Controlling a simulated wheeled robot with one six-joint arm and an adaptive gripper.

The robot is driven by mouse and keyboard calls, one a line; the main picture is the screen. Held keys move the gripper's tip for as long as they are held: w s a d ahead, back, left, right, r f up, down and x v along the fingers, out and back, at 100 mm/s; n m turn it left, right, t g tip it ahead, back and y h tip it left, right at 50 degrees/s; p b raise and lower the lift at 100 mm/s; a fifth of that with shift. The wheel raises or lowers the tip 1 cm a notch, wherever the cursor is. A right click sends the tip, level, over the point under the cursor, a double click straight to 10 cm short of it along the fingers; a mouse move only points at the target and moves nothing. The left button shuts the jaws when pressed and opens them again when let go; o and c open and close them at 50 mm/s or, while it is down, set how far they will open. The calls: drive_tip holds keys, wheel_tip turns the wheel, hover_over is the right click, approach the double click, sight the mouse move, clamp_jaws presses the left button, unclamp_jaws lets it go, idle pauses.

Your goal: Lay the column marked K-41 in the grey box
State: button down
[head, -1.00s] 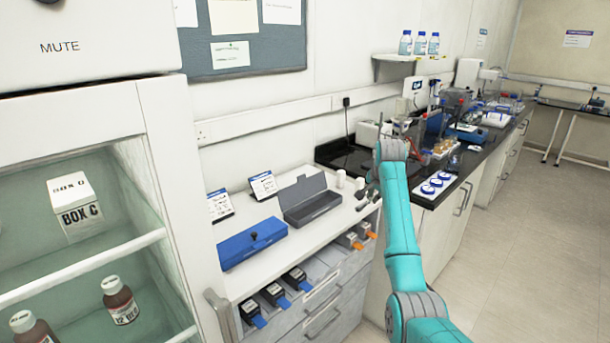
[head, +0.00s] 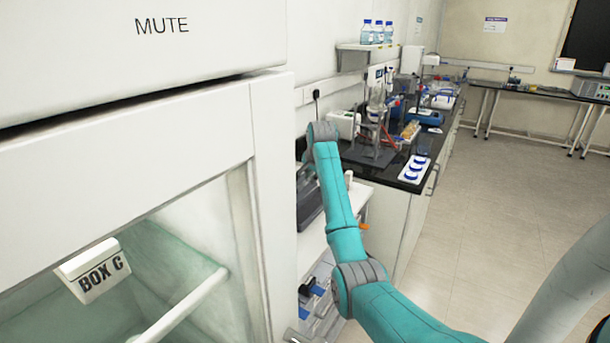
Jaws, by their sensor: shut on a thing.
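The grey box (head: 310,208) is on the white counter, just right of the cabinet's edge. The cabinet and my arm hide much of it, so its inside does not show. My teal arm reaches up from the lower right to a grey joint above the counter. My gripper is hidden beyond the arm, and neither its jaws nor anything in them shows. I see no K-41 marking. A small white upright piece (head: 349,179) stands just right of the arm; I cannot tell what it is.
Dark holders with blue tabs (head: 311,287) sit below the counter. A black bench (head: 392,172) with glassware lies beyond. The floor (head: 480,220) at right is clear.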

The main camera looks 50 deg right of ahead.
approach(310, 208)
drive_tip(key=shift+w+d+r+x, duration=0.1)
drive_tip(key=shift+w+x, duration=0.05)
drive_tip(key=shift+x, duration=1.2)
drive_tip(key=shift+w+d+r+x, duration=0.1)
drive_tip(key=shift+d+x, duration=0.05)
drive_tip(key=shift+x, duration=1.2)
drive_tip(key=shift+f, duration=0.45)
drive_tip(key=c, duration=1.1)
unclamp_jaws()
drive_tip(key=shift+o, duration=0.2)
drive_tip(key=shift+f, duration=0.1)
drive_tip(key=shift+s, duration=0.1)
drive_tip(key=v, duration=1.2)
